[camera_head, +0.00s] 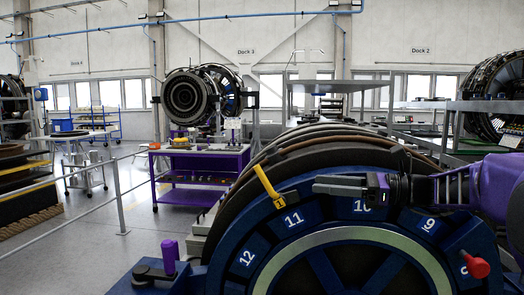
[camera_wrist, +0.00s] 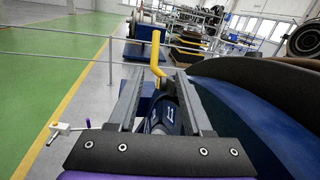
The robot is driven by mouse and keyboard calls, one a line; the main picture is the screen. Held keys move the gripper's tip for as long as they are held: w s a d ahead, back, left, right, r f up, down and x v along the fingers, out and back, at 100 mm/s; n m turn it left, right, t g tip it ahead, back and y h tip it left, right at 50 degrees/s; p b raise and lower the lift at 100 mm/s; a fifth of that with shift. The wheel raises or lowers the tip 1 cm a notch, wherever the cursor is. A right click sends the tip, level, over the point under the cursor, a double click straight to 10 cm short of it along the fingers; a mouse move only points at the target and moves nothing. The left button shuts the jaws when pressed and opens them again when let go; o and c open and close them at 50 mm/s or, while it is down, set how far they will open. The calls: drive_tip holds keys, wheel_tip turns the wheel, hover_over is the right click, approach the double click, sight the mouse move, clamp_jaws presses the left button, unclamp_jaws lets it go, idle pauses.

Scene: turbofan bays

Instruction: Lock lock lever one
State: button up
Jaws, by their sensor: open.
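Lock lever one is a yellow lever (camera_head: 266,186) with a "1" tag at its lower end, on the blue numbered ring (camera_head: 340,237) near number 11. It tilts up and to the left across the ring's rim. My gripper (camera_head: 316,186) is to the right of the lever, with its fingers pointing left toward it. In the wrist view the yellow lever (camera_wrist: 156,52) stands ahead, between the lines of the two open fingers (camera_wrist: 157,82). Its bent lower end shows near the fingertips. I cannot tell whether the fingers touch it; the head view shows a gap.
A red knob (camera_head: 475,265) sticks out at the ring's lower right. A purple cylinder (camera_head: 170,254) stands at the lower left. A purple cart (camera_head: 200,170) and a turbofan (camera_head: 190,95) are behind. Metal railings (camera_head: 118,190) run along the left floor.

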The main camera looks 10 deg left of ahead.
sight(270, 185)
drive_tip(key=w+a, duration=0.1)
drive_tip(key=a, duration=1.6)
drive_tip(key=shift+a+r, duration=0.15)
drive_tip(key=shift+r, duration=0.15)
clamp_jaws()
idle(0.5)
